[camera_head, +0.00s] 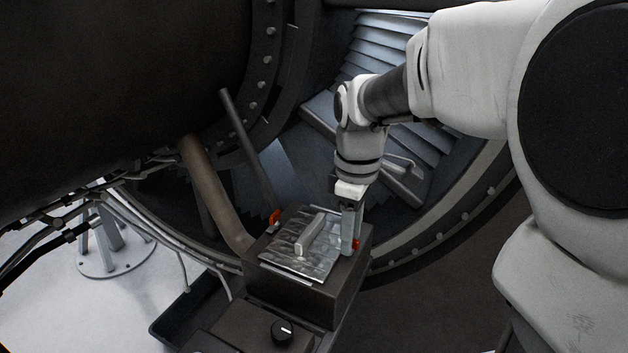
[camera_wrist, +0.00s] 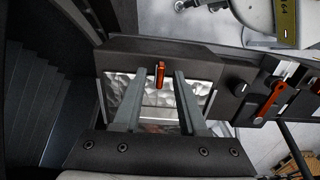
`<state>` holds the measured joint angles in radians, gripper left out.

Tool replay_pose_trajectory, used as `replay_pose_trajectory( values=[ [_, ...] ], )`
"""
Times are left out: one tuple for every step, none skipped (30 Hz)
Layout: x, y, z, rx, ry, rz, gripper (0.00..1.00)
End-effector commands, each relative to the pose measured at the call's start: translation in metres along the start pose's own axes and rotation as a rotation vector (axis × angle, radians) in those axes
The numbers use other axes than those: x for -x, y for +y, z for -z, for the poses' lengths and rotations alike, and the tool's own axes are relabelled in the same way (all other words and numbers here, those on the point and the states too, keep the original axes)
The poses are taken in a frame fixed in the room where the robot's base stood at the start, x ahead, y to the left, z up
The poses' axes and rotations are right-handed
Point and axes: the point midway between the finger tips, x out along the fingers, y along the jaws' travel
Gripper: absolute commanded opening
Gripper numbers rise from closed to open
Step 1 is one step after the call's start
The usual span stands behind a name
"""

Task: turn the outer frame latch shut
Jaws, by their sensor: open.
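A dark box (camera_head: 305,298) has a shiny metal plate (camera_head: 285,254) with a bar handle (camera_head: 309,235) on top. A red latch (camera_head: 356,243) shows at the box's right edge, mostly behind my gripper (camera_head: 347,252). An orange-red latch (camera_head: 275,217) stands at the plate's far left corner. In the wrist view, my open gripper (camera_wrist: 159,76) has one finger on each side of an upright red latch (camera_wrist: 160,70), with gaps on both sides. I cannot tell which latch is the outer frame one. The fingers hide parts of the plate (camera_wrist: 118,88).
A black knob (camera_head: 282,332) sits in front of the box. In the wrist view, an orange lever (camera_wrist: 268,101) is on the right. A brown pipe (camera_head: 213,190) and cables (camera_head: 130,215) lie left of the box. Engine casing (camera_head: 120,90) overhangs the left side.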

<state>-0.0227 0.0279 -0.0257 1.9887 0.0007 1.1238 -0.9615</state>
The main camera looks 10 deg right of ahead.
Motion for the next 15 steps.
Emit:
replay_pose_trajectory(
  values=[
    [0.0,0.0,0.0,0.0,0.0,0.0,0.41],
    [0.001,0.0,0.0,0.0,0.0,0.0,0.41],
    [0.003,0.0,0.0,0.0,0.0,0.0,0.41],
    [0.005,0.0,0.0,0.0,0.0,-0.001,0.41],
    [0.008,0.0,0.0,0.0,0.001,-0.001,0.41],
    [0.013,0.001,0.0,0.0,0.002,-0.002,0.41],
    [0.018,0.001,0.0,0.0,0.002,-0.003,0.41],
    [0.024,0.001,0.001,0.0,0.003,-0.004,0.41],
    [0.032,0.0,0.0,0.0,0.002,-0.003,0.41],
    [0.039,0.001,0.001,0.0,0.003,-0.004,0.41],
    [0.046,0.001,0.001,0.0,0.003,-0.004,0.41],
    [0.056,0.001,0.001,0.0,0.003,-0.004,0.41],
    [0.064,0.001,0.0,0.0,0.004,-0.005,0.41],
    [0.072,0.001,0.001,0.0,0.003,-0.005,0.41],
    [0.082,0.001,0.001,0.0,0.003,-0.005,0.41]
  ],
)
